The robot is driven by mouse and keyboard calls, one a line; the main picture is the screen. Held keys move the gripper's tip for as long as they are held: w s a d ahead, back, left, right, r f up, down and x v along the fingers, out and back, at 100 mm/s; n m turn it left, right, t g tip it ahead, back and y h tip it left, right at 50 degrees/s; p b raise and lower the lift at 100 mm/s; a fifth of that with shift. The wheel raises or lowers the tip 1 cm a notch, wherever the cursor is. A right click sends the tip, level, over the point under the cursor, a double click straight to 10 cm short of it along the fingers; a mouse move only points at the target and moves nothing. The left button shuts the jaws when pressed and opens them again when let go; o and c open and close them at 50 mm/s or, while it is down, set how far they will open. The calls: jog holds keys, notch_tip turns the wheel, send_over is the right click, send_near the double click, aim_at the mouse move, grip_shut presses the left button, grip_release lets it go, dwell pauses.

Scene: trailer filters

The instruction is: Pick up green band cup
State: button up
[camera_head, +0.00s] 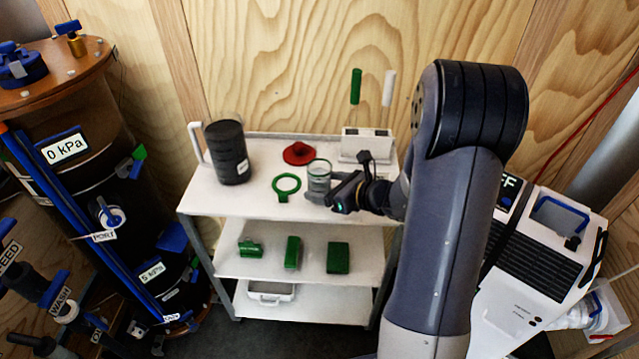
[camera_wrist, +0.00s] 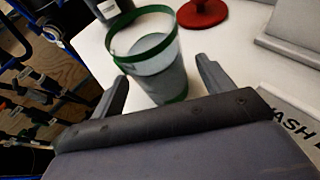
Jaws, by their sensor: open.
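The green band cup (camera_head: 319,177) is a clear, greyish cup standing upright on the top shelf of a white cart (camera_head: 262,206). In the wrist view the cup (camera_wrist: 157,62) shows a green band at its rim and another at its base. My gripper (camera_head: 322,197) is at the cup's near right side in the head view. In the wrist view my gripper (camera_wrist: 162,80) is open, with one finger on each side of the lower cup. I cannot tell whether either finger touches it. Nothing is held.
On the top shelf are a black canister (camera_head: 228,152), a red funnel-like piece (camera_head: 299,153), a green ring (camera_head: 286,186) and a white box (camera_head: 366,143). Green blocks (camera_head: 292,251) lie on the middle shelf. A dark tank (camera_head: 85,180) stands left and a white machine (camera_head: 545,250) right.

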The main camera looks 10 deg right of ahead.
jog(key=x, duration=0.2)
jog(key=shift+w+a+f, duration=0.15)
jog(key=shift+w, duration=0.05)
jog(key=c, duration=1.2)
